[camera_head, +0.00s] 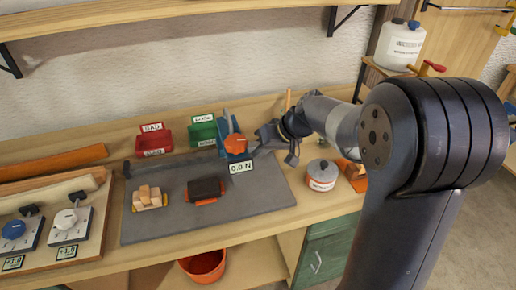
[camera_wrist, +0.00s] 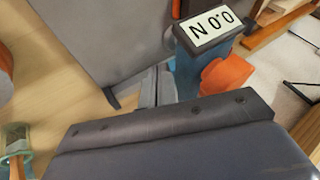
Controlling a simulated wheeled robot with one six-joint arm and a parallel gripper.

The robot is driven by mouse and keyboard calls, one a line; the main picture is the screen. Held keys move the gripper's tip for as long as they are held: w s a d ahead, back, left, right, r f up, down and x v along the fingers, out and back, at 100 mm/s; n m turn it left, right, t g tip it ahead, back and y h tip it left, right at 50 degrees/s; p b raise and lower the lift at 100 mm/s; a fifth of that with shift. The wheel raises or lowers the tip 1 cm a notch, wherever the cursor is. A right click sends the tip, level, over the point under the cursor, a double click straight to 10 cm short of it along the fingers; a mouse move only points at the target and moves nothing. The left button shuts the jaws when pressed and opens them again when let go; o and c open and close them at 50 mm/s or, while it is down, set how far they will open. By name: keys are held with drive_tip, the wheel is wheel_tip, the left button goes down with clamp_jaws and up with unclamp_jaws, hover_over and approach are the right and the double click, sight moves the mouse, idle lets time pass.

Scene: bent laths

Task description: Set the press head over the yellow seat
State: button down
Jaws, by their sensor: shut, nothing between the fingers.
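The press head (camera_head: 236,144) is a blue upright body with an orange part and a display reading 0.0 N. It stands at the back right of the grey plate (camera_head: 240,202). The yellow seat (camera_head: 136,205) is at the plate's left, with a light wooden block on it. An orange seat (camera_head: 212,201) with a dark block lies between it and the press head. My gripper (camera_head: 268,136) is shut and empty, just right of the press head; I cannot tell if they touch. In the wrist view the display and orange part of the press head (camera_wrist: 226,76) are close to my gripper (camera_wrist: 150,88).
A red bin (camera_head: 152,139) and a green bin (camera_head: 203,131) stand behind the plate. A dark rail (camera_head: 150,166) runs along its back. A lidded pot (camera_head: 321,175) stands to the right. Two dial boxes (camera_head: 70,224) and several laths (camera_head: 52,162) are at left.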

drive_tip(key=shift+s+a, duration=0.1)
drive_tip(key=shift+a, duration=0.3)
drive_tip(key=s+a, duration=0.3)
drive_tip(key=a, duration=1)
drive_tip(key=s+a, duration=0.4)
drive_tip(key=a, duration=0.9)
drive_tip(key=shift+s+p, duration=0.25)
drive_tip(key=shift+p, duration=0.1)
